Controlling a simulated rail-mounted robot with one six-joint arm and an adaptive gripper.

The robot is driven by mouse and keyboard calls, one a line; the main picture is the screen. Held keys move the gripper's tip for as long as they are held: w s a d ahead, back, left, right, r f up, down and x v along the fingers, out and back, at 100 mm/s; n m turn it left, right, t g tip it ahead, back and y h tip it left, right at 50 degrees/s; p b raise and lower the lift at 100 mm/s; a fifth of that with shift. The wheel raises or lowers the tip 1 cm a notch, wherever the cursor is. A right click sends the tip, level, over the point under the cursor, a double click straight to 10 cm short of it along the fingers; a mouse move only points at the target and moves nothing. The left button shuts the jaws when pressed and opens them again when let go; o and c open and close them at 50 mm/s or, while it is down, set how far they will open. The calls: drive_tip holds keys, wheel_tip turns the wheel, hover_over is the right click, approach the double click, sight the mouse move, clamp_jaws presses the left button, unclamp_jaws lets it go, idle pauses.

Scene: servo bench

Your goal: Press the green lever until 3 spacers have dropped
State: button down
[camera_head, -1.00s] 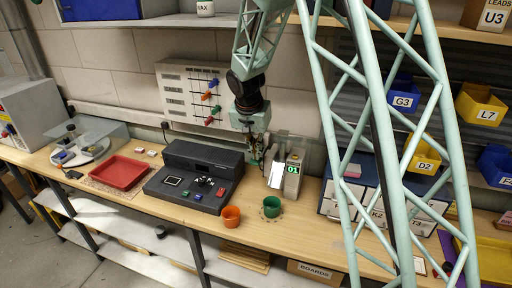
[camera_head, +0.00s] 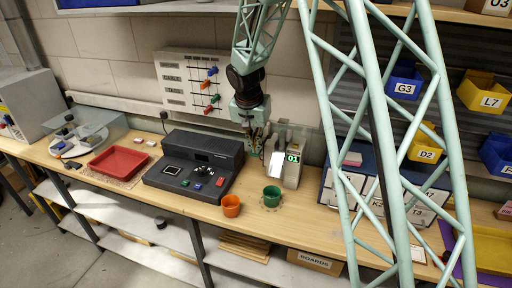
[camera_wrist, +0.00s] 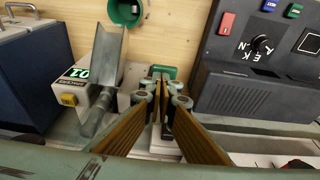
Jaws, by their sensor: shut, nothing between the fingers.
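The spacer dispenser is a pale box with a slanted metal chute (camera_head: 276,163) and a green display (camera_head: 293,158) that reads 01. In the wrist view its chute (camera_wrist: 105,65) and display (camera_wrist: 77,73) lie left of my gripper. A green piece, apparently the green lever (camera_wrist: 171,71), shows just beyond my fingertips and is partly hidden by them. My gripper (camera_wrist: 161,76) is shut and empty, with its tips close to the lever; I cannot tell whether they touch. In the head view my gripper (camera_head: 255,150) hangs just left of the dispenser. A green cup (camera_head: 271,197) stands in front of the chute.
A black console (camera_head: 194,168) with buttons and a knob stands close to the left of my gripper. An orange cup (camera_head: 231,206) stands before it. A red tray (camera_head: 118,161) lies farther left. Blue drawers (camera_head: 350,178) stand right of the dispenser. The front bench strip is mostly clear.

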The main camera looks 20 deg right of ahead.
drive_tip(key=shift+f+b, duration=1.1)
drive_tip(key=shift+f, duration=0.25)
drive_tip(key=shift+r, duration=0.4)
drive_tip(key=w+p+v, duration=0.1)
drive_tip(key=v, duration=1.2)
drive_tip(key=shift+d+r, duration=0.25)
drive_tip(key=shift+s, duration=0.1)
idle(0.4)
